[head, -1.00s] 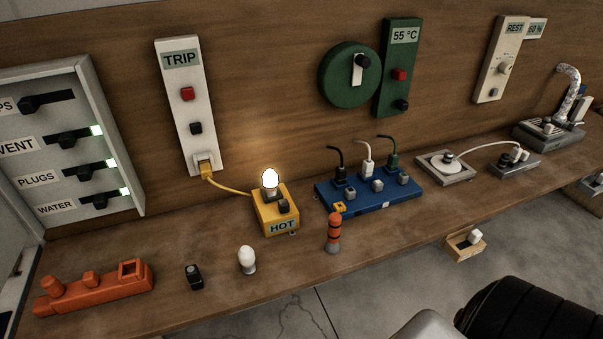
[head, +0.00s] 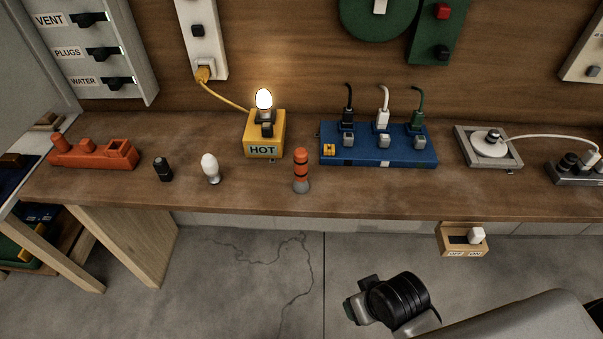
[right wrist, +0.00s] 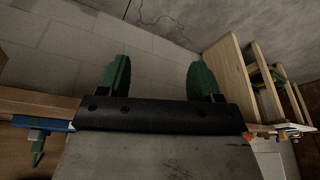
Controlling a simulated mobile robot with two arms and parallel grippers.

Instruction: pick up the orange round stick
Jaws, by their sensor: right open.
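The orange round stick (head: 301,163) stands upright on the wooden bench, near its front edge. It has black bands and a grey, wider foot. Nothing holds it. My right gripper shows in the right wrist view as two green fingers (right wrist: 158,78), spread apart with nothing between them. In the head view my right arm is at the lower right, in front of the bench and below its top, well away from the stick. My left gripper is not in view.
A yellow HOT box (head: 265,134) with a lit bulb stands behind the stick at left. A blue power strip (head: 378,158) with plugs is behind at right. A white bulb (head: 210,168) and a black piece (head: 162,169) are to the left. A switch box (head: 463,240) hangs below the front edge.

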